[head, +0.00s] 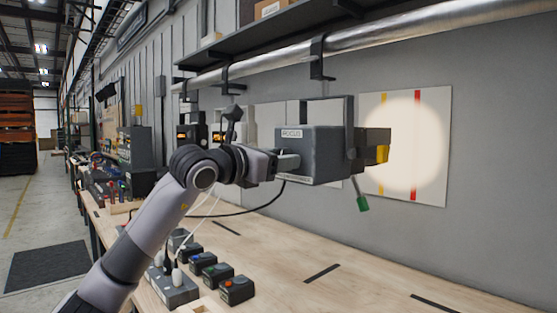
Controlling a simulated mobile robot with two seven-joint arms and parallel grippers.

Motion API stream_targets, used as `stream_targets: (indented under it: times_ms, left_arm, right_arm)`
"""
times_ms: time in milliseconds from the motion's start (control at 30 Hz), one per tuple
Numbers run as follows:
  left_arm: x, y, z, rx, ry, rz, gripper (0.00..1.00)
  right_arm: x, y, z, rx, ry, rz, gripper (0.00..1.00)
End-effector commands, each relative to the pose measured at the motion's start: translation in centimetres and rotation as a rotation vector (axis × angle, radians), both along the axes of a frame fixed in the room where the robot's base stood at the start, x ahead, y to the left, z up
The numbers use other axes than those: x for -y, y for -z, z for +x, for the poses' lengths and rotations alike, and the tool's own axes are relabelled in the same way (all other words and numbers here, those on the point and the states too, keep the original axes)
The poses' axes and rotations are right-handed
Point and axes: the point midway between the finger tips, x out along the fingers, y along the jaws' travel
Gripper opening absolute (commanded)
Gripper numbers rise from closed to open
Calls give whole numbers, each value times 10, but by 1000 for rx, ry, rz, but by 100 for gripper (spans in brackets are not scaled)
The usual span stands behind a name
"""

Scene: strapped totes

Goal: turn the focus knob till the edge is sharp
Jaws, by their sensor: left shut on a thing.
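A grey projector box labelled FOCUS (318,166) hangs from a bracket on the wall above the bench. Its dark front end, with a yellow part, points right. My left gripper (287,163) is at the left end of the box, shut on what seems to be the focus knob; the fingers hide the knob. A round patch of light (405,150) falls on a pale wall panel (438,193) with a red and a yellow stripe. The edge of the light looks soft. My right gripper is not in view.
A green-tipped lever (362,202) hangs below the front end. Several small button boxes (236,289) stand on the wooden bench (310,235), left of its clear middle. A silver pipe (350,47) and dark shelf run above.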

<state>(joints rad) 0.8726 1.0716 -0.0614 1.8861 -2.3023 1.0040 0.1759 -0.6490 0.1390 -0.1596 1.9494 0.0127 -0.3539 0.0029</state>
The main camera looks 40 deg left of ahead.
Motion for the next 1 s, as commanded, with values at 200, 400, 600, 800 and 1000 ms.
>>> stream_targets:
  times_ms: [200,400,600,800,1000]
  left_arm:
    - [0,2,0,19,-2,199,19]
    - [0,1,0,27,-1,305,19]
    - [0,1,0,27,-1,312,19]
    - [0,1,0,27,-1,311,75]
    - [1,1,0,27,-1,310,75]
  right_arm:
    - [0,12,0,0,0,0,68]
    - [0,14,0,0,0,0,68]
    - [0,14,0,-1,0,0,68]
    - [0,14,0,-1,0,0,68]
    - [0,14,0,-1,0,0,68]
